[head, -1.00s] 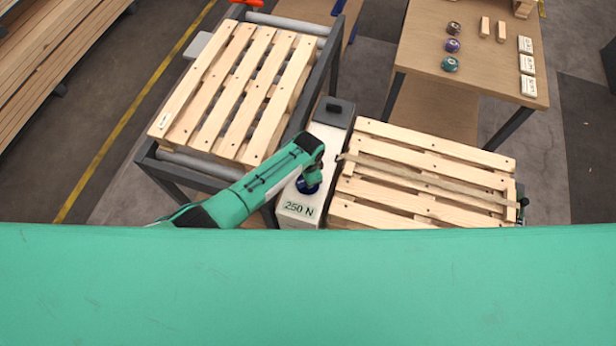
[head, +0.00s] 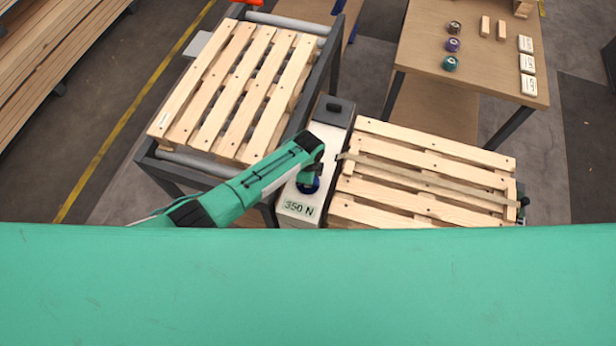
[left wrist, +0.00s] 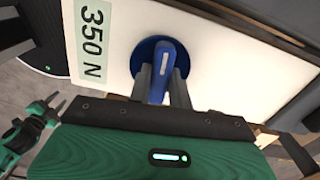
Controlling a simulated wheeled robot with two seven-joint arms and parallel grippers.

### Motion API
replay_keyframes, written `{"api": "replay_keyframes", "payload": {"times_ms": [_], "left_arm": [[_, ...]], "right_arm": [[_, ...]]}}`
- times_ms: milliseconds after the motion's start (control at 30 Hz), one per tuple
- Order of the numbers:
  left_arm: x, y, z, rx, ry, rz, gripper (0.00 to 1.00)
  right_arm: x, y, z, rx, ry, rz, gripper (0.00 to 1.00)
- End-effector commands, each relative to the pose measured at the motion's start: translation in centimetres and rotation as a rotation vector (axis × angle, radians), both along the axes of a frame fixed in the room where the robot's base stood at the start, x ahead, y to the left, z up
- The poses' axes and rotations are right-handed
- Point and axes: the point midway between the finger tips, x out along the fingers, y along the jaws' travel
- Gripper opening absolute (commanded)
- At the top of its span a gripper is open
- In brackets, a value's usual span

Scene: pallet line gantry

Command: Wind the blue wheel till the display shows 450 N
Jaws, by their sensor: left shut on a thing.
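The blue wheel (left wrist: 151,56) is on the white face of a box-shaped unit (head: 297,206). My left gripper (left wrist: 162,76) is shut on the wheel's raised blue grip, with one finger on each side of it. In the head view the left gripper (head: 308,178) hides most of the wheel. The display (left wrist: 93,40) beside the wheel reads 350 N, and it also shows in the head view (head: 298,208). At the lower left of the left wrist view, a green and black gripper (left wrist: 56,108) appears with its fingers apart; it is my right one.
A strapped pallet (head: 420,180) lies right of the unit. Another pallet (head: 235,90) rests on a roller frame (head: 165,160) at left. A wooden table (head: 480,50) behind holds strap rolls, wood blocks and labelled cards. My green body covers the bottom of the head view.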

Motion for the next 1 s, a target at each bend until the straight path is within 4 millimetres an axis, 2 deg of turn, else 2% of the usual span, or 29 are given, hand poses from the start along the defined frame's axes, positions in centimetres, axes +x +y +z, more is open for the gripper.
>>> {"api": "replay_keyframes", "payload": {"times_ms": [433,467,567,867,1000], "left_arm": [[0.07,0.02,0.06,0.000,-0.001,-0.009,0.00],[0.07,0.02,0.06,0.000,-0.001,-0.009,0.24],[0.06,0.02,0.06,0.000,-0.001,-0.009,0.42],[0.03,0.00,0.10,0.000,-0.001,-0.008,0.42],[0.07,0.01,0.87,-0.001,-0.001,-0.008,0.42]], "right_arm": [[0.00,-0.01,0.00,0.000,0.000,0.000,0.36],[0.00,-0.01,0.00,0.000,0.000,0.000,0.36],[0.00,-0.01,0.00,0.000,0.000,0.000,0.36],[0.00,-0.01,-0.01,0.000,0.000,0.000,0.36],[0.00,-0.01,-0.06,0.000,0.000,0.000,0.36]]}}
